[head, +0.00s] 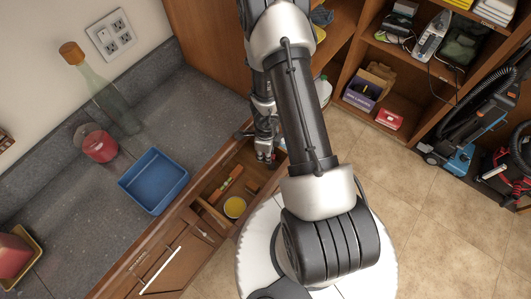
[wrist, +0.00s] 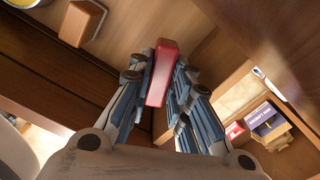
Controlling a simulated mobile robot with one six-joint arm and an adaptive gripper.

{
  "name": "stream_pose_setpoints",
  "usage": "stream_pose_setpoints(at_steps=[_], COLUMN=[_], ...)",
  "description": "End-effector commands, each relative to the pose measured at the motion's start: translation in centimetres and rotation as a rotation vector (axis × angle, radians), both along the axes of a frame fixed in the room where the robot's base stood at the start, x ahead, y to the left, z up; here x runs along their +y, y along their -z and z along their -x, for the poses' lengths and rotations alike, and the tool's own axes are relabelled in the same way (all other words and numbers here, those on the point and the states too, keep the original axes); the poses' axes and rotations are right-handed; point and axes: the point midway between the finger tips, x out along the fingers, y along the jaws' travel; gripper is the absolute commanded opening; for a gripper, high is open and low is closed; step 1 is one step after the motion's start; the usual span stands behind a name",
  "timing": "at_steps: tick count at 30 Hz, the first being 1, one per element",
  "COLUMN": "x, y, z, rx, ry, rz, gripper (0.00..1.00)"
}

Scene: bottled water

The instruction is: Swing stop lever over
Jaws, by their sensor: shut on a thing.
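A red bar-shaped piece, which looks like the stop lever (wrist: 162,70), stands between the fingers of my gripper (wrist: 155,82) in the wrist view. My gripper is shut on it, with a blue-grey finger on each side. Its red end sticks out past the fingertips; what its far end joins is hard to tell. In the head view my gripper (head: 266,154) is at the far end of the open drawer (head: 208,215), with a small bit of red at the fingertips. My arm hides part of that area.
The drawer holds a wooden block (head: 229,184) and a yellow-topped round tin (head: 235,207). On the grey counter (head: 60,200) stand a blue tray (head: 153,181), a red candle-like jar (head: 98,146) and a corked glass bottle (head: 100,85). Shelves and a vacuum cleaner (head: 470,130) are at right.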

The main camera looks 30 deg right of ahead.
Motion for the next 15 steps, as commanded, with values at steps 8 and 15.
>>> stream_pose_setpoints(at_steps=[8,15], x=[0.22,0.47], y=[0.13,0.16], z=[0.23,0.62], rx=[-0.001,0.000], ry=[-0.135,-0.323], rz=[0.001,0.000], gripper=[0.00,0.00])
